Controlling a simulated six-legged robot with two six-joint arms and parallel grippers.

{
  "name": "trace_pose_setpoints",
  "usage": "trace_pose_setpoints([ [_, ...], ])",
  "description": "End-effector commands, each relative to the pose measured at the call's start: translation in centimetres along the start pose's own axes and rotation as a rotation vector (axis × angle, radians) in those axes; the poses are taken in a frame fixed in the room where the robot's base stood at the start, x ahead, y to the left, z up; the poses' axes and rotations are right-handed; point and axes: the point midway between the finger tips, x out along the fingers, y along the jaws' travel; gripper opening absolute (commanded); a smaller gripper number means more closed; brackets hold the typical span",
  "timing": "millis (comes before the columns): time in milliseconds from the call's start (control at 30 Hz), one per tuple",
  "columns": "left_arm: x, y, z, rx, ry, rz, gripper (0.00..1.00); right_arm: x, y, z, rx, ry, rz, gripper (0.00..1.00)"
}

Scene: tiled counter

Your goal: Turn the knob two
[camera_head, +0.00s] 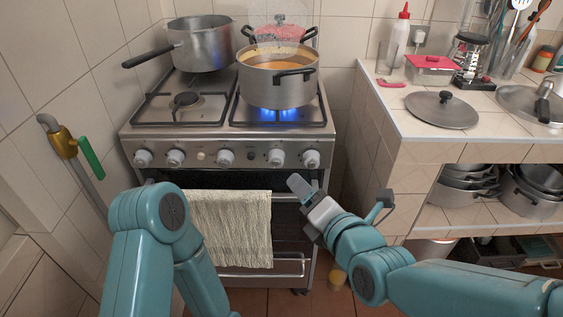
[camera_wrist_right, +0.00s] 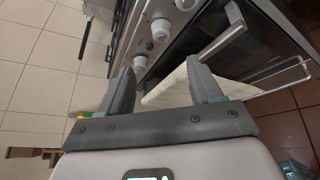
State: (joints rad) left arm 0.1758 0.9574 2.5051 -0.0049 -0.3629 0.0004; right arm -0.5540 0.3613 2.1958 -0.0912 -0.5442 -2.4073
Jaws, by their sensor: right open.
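The stove's front panel (camera_head: 238,157) carries a row of white knobs, including a far-left knob (camera_head: 142,158), the one beside it (camera_head: 176,158), a middle knob (camera_head: 225,157) and two at the right (camera_head: 276,157) (camera_head: 311,158). I see no labels telling which is knob two. My right gripper (camera_head: 298,186) is just below the right end of the panel, apart from the knobs. In the right wrist view the gripper (camera_wrist_right: 157,68) is open and empty; a knob (camera_wrist_right: 161,29) shows beyond the fingers. My left arm is in the head view, but its gripper is not visible.
Blue flame burns under a pot of orange soup (camera_head: 278,80) on the front right burner. A saucepan (camera_head: 200,42) stands at the back left. A towel (camera_head: 230,228) hangs on the oven handle below the panel. A tiled counter (camera_head: 420,127) stands at the right.

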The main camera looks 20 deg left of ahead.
Motion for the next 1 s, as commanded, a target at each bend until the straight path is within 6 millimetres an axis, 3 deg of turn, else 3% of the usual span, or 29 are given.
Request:
trace_pose_setpoints([
  [300, -0.2, 0.1, 0.0, 0.000, 0.000, 0.000, 0.00, 7.7, -0.1, 0.0, 0.001, 0.002, -0.001, 0.64],
  [500, -0.3, 0.1, 0.0, 0.000, 0.000, 0.000, 0.00, 11.7, -0.2, 0.1, 0.000, 0.002, 0.000, 0.64],
  [700, -0.4, 0.1, 0.0, 0.000, 0.000, 0.000, 0.00, 13.7, -0.2, 0.2, 0.001, 0.001, 0.000, 0.64],
  [1000, -0.4, 0.1, 0.0, 0.000, 0.000, 0.000, 0.00, 14.0, -0.2, 0.2, 0.001, 0.001, -0.001, 0.64],
])
